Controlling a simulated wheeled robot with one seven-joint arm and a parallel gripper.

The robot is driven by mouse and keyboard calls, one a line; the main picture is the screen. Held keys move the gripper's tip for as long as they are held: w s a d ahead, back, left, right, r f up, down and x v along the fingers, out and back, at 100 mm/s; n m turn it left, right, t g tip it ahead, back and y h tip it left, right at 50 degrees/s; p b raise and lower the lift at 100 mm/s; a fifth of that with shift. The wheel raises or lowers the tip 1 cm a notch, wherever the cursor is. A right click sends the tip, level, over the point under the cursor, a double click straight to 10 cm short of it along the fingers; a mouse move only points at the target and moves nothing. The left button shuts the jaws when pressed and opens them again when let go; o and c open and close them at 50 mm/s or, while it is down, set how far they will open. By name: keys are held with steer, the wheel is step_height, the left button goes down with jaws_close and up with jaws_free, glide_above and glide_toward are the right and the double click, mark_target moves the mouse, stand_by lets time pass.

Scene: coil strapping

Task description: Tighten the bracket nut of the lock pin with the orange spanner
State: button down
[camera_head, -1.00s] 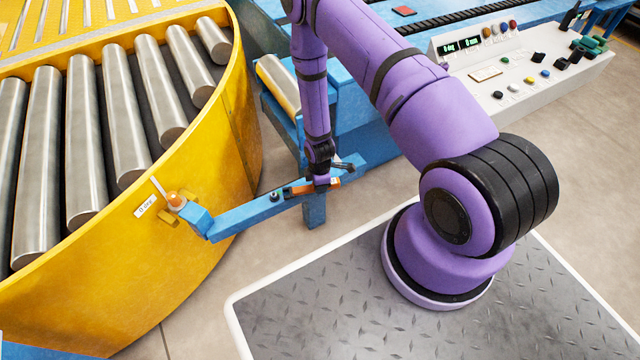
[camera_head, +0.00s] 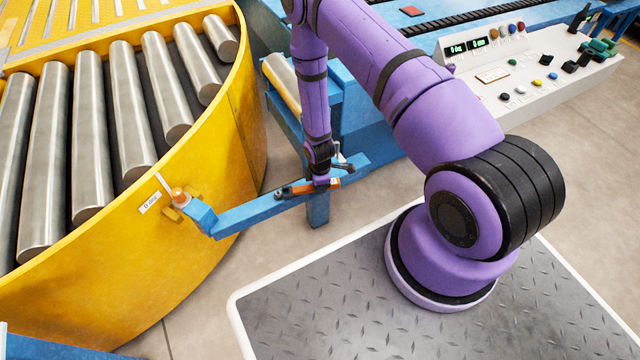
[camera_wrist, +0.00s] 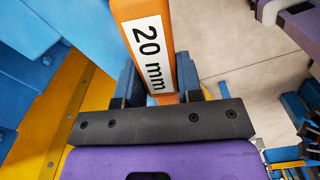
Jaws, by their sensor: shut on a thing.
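My gripper (camera_head: 321,183) is shut on the orange spanner (camera_head: 300,189) and holds it low along the blue bracket arm (camera_head: 245,215). In the wrist view the orange handle (camera_wrist: 128,12), with a white "20 mm" label, runs up between the jaws. The spanner's dark left end overlaps the spot on the arm where the bracket nut appears to be. The nut is too small and covered to tell whether the spanner sits around it. The lock pin (camera_head: 179,195), with an orange knob, stands at the arm's left end against the yellow curved wall.
The yellow roller turntable (camera_head: 225,150) fills the left. A blue frame (camera_head: 350,110) stands behind my gripper. A white control panel (camera_head: 520,80) with displays and buttons is at upper right. Bare floor lies below the bracket arm.

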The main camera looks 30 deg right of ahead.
mark_target(313, 192)
steer(key=shift+w+a, duration=0.2)
steer(key=shift+a, duration=0.4)
steer(key=shift+w+a, duration=0.2)
steer(key=shift+a, duration=0.4)
stand_by(1.1)
steer(key=shift+s+a+m, duration=0.25)
steer(key=shift+s+m, duration=0.35)
steer(key=shift+s+a+m, duration=0.2)
steer(key=shift+s+m, duration=0.35)
steer(key=shift+m, duration=0.05)
steer(key=shift+s+a, duration=0.1)
steer(key=shift+s+a+m, duration=0.65)
steer(key=shift+s+m, duration=0.25)
steer(key=shift+m, duration=0.3)
steer(key=shift+a, duration=0.1)
